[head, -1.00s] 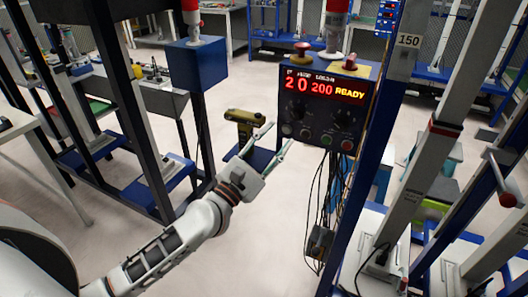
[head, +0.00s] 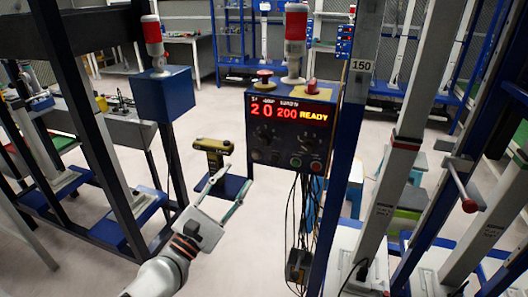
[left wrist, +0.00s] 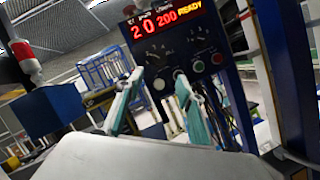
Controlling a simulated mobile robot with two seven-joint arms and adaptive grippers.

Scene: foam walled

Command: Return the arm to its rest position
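My left arm comes up from the bottom of the head view. Its gripper (head: 236,177) is open, its two teal-edged fingers spread apart with nothing between them. It is in front of and below the control box (head: 288,133), whose red and yellow display reads 20, 200 and READY. In the left wrist view the two fingers (left wrist: 156,88) also stand apart and empty, with the box beyond them. My right gripper is in neither view.
A yellow and black tool (head: 213,147) stands over a small dark blue shelf (head: 229,187) close to the left gripper. Black cables (head: 300,215) hang under the control box. A blue post (head: 340,190) rises to its right. Dark frames (head: 95,150) stand at left. Some floor is clear.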

